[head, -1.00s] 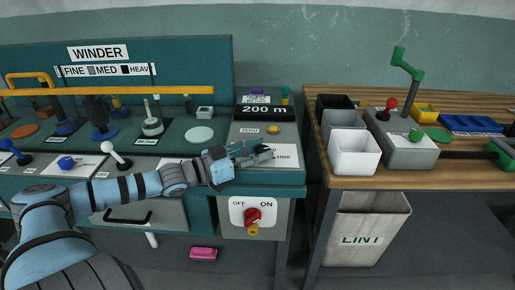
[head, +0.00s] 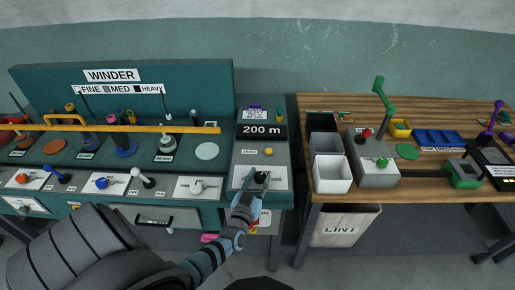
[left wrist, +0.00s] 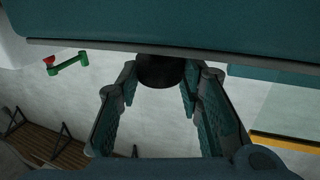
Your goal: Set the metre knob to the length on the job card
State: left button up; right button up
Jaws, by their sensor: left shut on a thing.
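The metre knob (head: 261,177) is dark and sits on a white dial plate on the winder's right-hand panel. The display (head: 262,130) above it reads 200 m. The job card (head: 256,113) hangs under a purple clip above the display; its writing is too small to read. My left gripper (head: 255,188) reaches the knob from the front and is shut on it. In the left wrist view the dark round knob (left wrist: 160,70) shows between the fingers (left wrist: 155,95). The knob's pointer and part of the dial are hidden. My right gripper is not in view.
A yellow button (head: 268,152) sits between display and knob. Left along the winder (head: 150,75) stand several levers, knobs and spools behind an orange bar (head: 140,128). A LINT bin (head: 343,228) stands below.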

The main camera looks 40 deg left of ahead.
pick_arm(q)
jog(key=shift+d+r+n+g+y+p, duration=0.1)
jog(key=shift+n+g+y+p, duration=0.35)
jog(key=shift+n+y, duration=0.3)
jog(key=shift+w+y, duration=0.1)
jog(key=shift+y, duration=0.15)
jog(key=o, duration=1.2)
jog(key=shift+c, duration=0.2)
jog(key=v, duration=1.2)
